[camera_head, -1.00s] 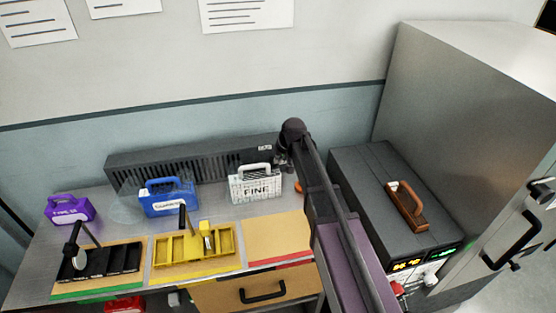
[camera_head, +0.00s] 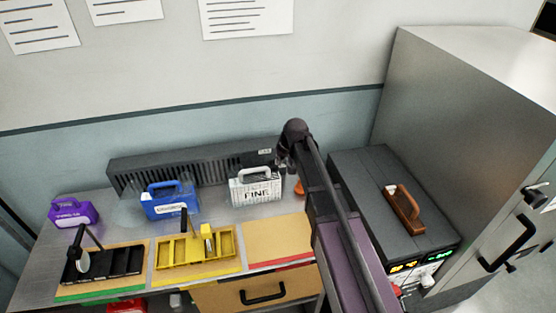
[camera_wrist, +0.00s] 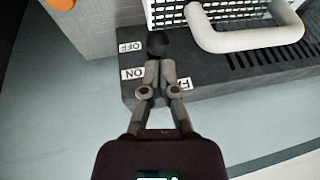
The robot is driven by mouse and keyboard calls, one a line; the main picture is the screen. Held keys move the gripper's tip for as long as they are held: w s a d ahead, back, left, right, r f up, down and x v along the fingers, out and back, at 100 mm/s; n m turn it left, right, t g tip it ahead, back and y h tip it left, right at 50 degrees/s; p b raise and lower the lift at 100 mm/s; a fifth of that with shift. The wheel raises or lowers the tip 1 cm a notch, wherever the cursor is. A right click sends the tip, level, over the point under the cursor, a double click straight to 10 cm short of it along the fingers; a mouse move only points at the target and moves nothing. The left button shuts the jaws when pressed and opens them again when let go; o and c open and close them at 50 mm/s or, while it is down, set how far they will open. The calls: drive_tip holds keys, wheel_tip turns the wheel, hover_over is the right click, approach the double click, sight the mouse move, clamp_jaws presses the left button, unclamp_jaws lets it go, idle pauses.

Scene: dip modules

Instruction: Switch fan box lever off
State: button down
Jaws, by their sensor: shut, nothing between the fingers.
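The fan box (camera_head: 135,177) is a long dark grey box with vent slits at the back of the bench. In the wrist view its top (camera_wrist: 240,68) carries OFF and ON labels and a partly hidden third label. The black lever knob (camera_wrist: 157,41) is beside the OFF label, away from ON. My gripper (camera_wrist: 157,64) is shut and empty. Its fingertips are just below the knob in the picture, level with the gap between the labels; I cannot tell if they touch it. In the head view my gripper (camera_head: 283,160) is at the box's right end, which hides the lever.
A white FINE case (camera_head: 256,187), a blue case (camera_head: 170,201) and a purple case (camera_head: 74,213) stand along the bench. A yellow tray (camera_head: 198,262) and a black tray (camera_head: 102,267) lie in front. A grey unit (camera_head: 365,190) with a brown handle stands right of my arm, beside a metal cabinet (camera_head: 470,110).

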drive_tip(key=s+p+v, duration=0.1)
drive_tip(key=p+v, duration=0.8)
drive_tip(key=v, duration=0.2)
drive_tip(key=shift+d+p, duration=0.25)
drive_tip(key=shift+p, duration=0.1)
drive_tip(key=shift+r, duration=0.1)
idle(0.4)
drive_tip(key=a+n, duration=0.1)
drive_tip(key=n, duration=0.5)
drive_tip(key=a+n, duration=0.2)
drive_tip(key=n, duration=0.4)
drive_tip(key=a+n, duration=0.2)
drive_tip(key=n, duration=0.4)
drive_tip(key=shift+w+f, duration=0.25)
drive_tip(key=shift+w, duration=0.1)
drive_tip(key=shift+f+b, duration=0.1)
drive_tip(key=shift+b, duration=0.25)
